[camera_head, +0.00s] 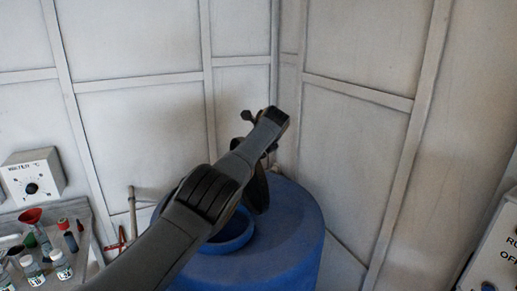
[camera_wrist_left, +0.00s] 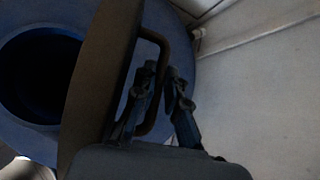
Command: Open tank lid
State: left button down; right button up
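The blue tank (camera_head: 300,225) stands in the corner with its round opening uncovered. In the left wrist view the tank's opening (camera_wrist_left: 38,75) shows as a dark hole. The dark lid (camera_head: 258,190) stands up on edge beside the opening, partly hidden behind my left arm. In the left wrist view the lid (camera_wrist_left: 98,75) is seen nearly edge-on, with its bent bar handle (camera_wrist_left: 150,36) toward my left gripper (camera_wrist_left: 162,78). The two fingers straddle the handle bar and look closed on it. My right gripper is not in view.
A bench (camera_head: 92,262) with small bottles, a red funnel (camera_head: 31,215) and a dial box (camera_head: 33,178) is at the left. Panel walls (camera_head: 365,60) stand close behind the tank. A control box (camera_head: 497,255) is at the lower right.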

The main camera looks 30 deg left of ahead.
pick_arm(q)
jog(key=c, duration=1.7)
grip_release()
jog(key=shift+w+d, duration=0.4)
jog(key=shift+d, duration=0.25)
jog(key=shift+f, duration=0.3)
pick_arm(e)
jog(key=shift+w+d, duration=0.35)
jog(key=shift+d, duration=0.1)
pick_arm(q)
jog(key=v, duration=1.2)
jog(key=shift+a+r, duration=0.15)
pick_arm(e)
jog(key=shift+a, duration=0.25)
